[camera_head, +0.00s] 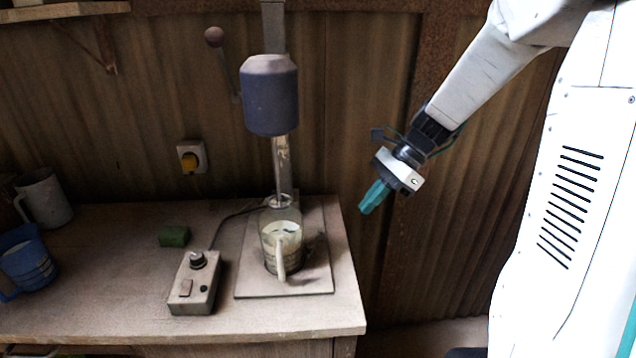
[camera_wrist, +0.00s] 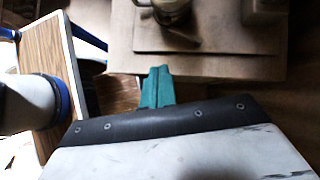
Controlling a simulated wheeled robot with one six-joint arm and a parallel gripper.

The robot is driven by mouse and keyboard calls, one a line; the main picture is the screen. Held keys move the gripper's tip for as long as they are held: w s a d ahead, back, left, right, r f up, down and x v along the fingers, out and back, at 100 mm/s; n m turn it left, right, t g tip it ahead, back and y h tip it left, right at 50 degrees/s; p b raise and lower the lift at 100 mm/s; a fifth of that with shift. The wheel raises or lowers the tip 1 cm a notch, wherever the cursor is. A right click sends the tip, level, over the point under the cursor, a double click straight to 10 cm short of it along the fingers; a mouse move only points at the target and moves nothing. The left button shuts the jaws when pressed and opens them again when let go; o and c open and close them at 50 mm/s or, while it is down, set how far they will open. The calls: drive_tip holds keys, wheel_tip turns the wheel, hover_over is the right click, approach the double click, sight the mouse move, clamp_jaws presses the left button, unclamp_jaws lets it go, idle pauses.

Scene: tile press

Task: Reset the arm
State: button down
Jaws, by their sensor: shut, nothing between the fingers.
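My gripper (camera_head: 371,199) hangs in the air to the right of the table, with its teal fingers pointing down and left. The fingers are closed together with nothing between them. They also show in the wrist view (camera_wrist: 157,80), in front of the table's edge. The gripper is apart from the table and everything on it.
A wooden table (camera_head: 110,290) holds a press or mixer with a dark blue head (camera_head: 270,95). A glass mug (camera_head: 282,245) stands on its base plate (camera_head: 318,275). A control box (camera_head: 196,284), green block (camera_head: 174,237), blue mug (camera_head: 28,262) and grey mug (camera_head: 44,198) stand to the left.

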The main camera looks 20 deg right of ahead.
drive_tip(key=s+a+r+n+h, duration=0.2)
drive_tip(key=s+r+n+h, duration=0.1)
drive_tip(key=s+n, duration=0.6)
drive_tip(key=s+a+r+n+t+h, duration=0.1)
drive_tip(key=s+a+r+n+h, duration=0.2)
drive_tip(key=s+n, duration=0.6)
drive_tip(key=s+r+h, duration=0.1)
drive_tip(key=s+r, duration=0.1)
drive_tip(key=s, duration=0.1)
drive_tip(key=shift+n+h, duration=0.3)
drive_tip(key=shift+n, duration=0.1)
idle(1.9)
